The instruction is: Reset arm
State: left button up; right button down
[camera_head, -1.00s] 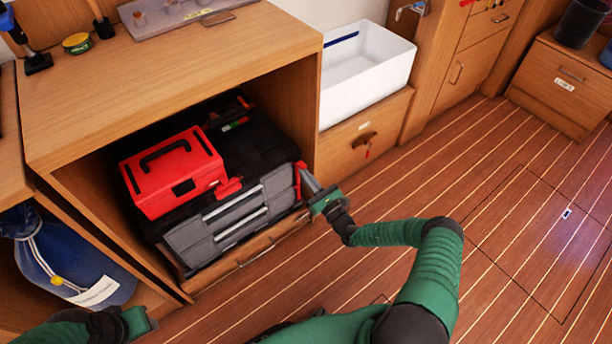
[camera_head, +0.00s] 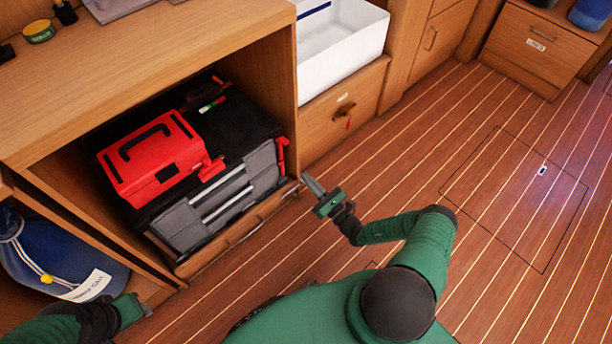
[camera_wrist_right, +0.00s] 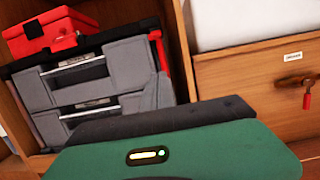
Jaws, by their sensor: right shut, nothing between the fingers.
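My right gripper (camera_head: 315,189) is shut and empty in the head view. It hangs over the plank floor, just right of the grey and black toolbox (camera_head: 225,195) and apart from it. In the right wrist view the gripper's green body fills the bottom, with the toolbox (camera_wrist_right: 100,85) behind it. My left gripper (camera_head: 135,310) shows at the lower left in the head view, beside the blue bag; its fingers cannot be made out.
A red case (camera_head: 150,155) sits on the toolbox inside the wooden cabinet (camera_head: 150,60). A blue bag (camera_head: 50,260) lies in the left compartment. A white bin (camera_head: 340,45) stands on a drawer unit (camera_head: 340,115). The floor (camera_head: 430,180) on the right is clear.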

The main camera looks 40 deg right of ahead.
jog(key=s+a+r+n+g+y, duration=0.1)
jog(key=a+r+n+g+y, duration=0.1)
jog(key=a+n+g+y, duration=0.5)
jog(key=s+a+r+n+g+y, duration=0.25)
jog(key=a+n+g+y, duration=0.25)
jog(key=a+n, duration=0.3)
jog(key=s+a+r+n+g+h, duration=0.3)
jog(key=s+a+n+g+h, duration=0.15)
jog(key=s+n+g, duration=0.5)
notch_tip(320, 180, up, 48)
jog(key=s+d+n+t+h+p, duration=0.1)
jog(key=n+h+p, duration=0.8)
jog(key=p, duration=2.4)
jog(key=shift+s+d+f+n+t+p, duration=0.2)
jog(key=shift+d+n+t+p, duration=0.15)
jog(key=shift+d+n+t, duration=0.6)
